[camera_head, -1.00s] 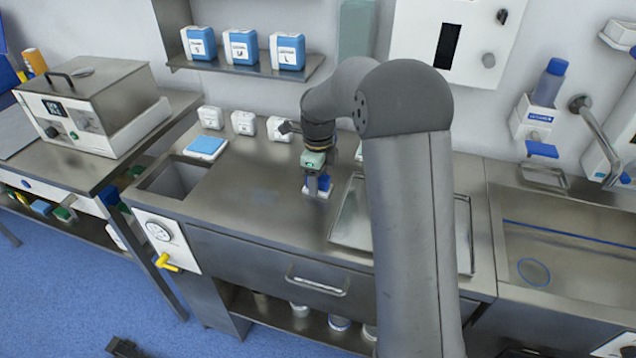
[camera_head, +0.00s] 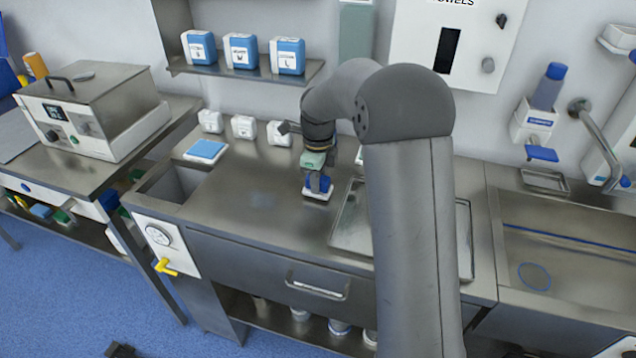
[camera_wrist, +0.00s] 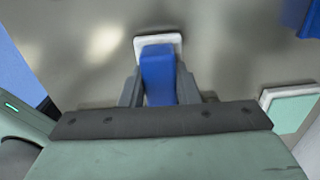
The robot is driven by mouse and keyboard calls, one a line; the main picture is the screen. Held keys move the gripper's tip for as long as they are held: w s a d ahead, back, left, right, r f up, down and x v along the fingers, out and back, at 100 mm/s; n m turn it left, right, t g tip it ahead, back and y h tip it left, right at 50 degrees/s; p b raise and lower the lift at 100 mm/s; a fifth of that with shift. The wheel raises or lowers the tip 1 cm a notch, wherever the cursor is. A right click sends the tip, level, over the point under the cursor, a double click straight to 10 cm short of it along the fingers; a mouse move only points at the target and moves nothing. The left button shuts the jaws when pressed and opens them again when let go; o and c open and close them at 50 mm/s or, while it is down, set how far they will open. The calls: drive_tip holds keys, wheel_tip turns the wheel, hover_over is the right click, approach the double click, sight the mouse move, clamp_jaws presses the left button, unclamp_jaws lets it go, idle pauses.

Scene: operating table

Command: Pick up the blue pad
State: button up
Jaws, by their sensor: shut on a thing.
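My gripper (camera_head: 318,183) points down over the steel counter, left of the metal tray. It is shut on a blue block (camera_wrist: 158,75) with a white base (camera_wrist: 172,41); the blue part stands between the fingers in the wrist view. The white base also shows under the gripper in the head view (camera_head: 318,193). I cannot tell whether it touches the counter. A flat blue pad (camera_head: 207,149) on a white base lies apart on the counter, left of my gripper. A pale green pad (camera_wrist: 293,110) with a white edge shows at the right of the wrist view.
A metal tray (camera_head: 345,240) lies right of the gripper, partly hidden by my arm. Several white containers stand along the wall behind. A sunken basin (camera_head: 175,183) is at the left, and a sink (camera_head: 570,255) at the right.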

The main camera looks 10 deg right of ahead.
drive_tip(key=s+a+r+b, duration=0.1)
drive_tip(key=s+r+b, duration=0.2)
drive_tip(key=s+r, duration=0.9)
drive_tip(key=shift+s, duration=1)
drive_tip(key=shift+a, duration=0.1)
drive_tip(key=o, duration=0.4)
drive_tip(key=c, duration=0.3)
drive_tip(key=shift+w, duration=0.1)
